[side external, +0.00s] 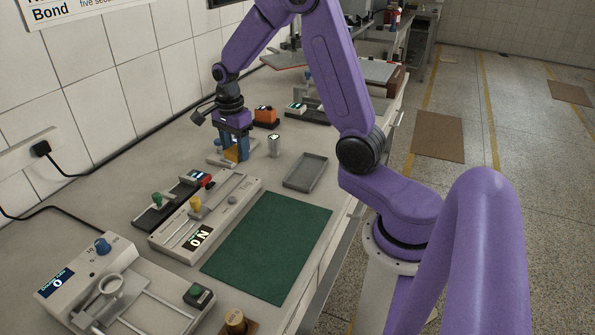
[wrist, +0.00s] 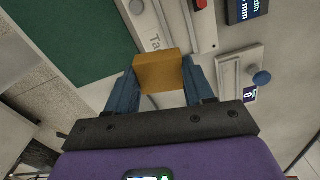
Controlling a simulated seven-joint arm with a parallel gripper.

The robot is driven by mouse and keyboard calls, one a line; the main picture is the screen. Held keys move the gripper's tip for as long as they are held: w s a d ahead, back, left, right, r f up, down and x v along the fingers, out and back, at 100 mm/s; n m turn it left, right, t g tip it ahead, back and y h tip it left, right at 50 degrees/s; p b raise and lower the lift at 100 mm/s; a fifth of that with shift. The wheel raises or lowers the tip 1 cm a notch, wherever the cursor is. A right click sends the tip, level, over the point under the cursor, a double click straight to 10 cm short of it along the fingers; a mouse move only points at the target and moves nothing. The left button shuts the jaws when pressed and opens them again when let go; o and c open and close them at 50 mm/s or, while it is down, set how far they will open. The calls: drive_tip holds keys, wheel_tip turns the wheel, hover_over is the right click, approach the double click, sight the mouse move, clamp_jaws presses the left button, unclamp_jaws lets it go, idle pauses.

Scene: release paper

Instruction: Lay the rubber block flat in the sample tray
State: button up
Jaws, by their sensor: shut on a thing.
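The rubber block, an orange-yellow block (wrist: 159,72), sits between the blue fingers of my gripper (wrist: 161,85) in the wrist view. My gripper is shut on it. In the side view, the block (side external: 231,155) shows partly behind the fingers of my gripper (side external: 236,156), low over the far part of the bench. I cannot tell whether it touches the surface beneath. The sample tray, a shallow grey rectangular tray (side external: 290,184), lies to the right of my gripper near the bench's front edge. It looks empty. The tray does not show in the wrist view.
A small metal cylinder (side external: 274,146) stands between my gripper and the tray. A long grey device with sliders (side external: 228,205) and a green mat (side external: 268,246) lie nearer the camera. An orange device (side external: 266,115) stands behind. A white device with a blue knob (side external: 75,285) is at lower left.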

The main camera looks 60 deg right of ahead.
drive_tip(key=s+d+f+m, duration=0.35)
drive_tip(key=s+d, duration=0.25)
drive_tip(key=d, duration=0.5)
drive_tip(key=m, duration=0.3)
approach(306, 173)
drive_tip(key=shift+d+f, duration=0.1)
drive_tip(key=shift+f, duration=3.1)
drive_tip(key=shift+f, duration=0.1)
drive_tip(key=o, duration=0.8)
drive_tip(key=shift+c, duration=0.2)
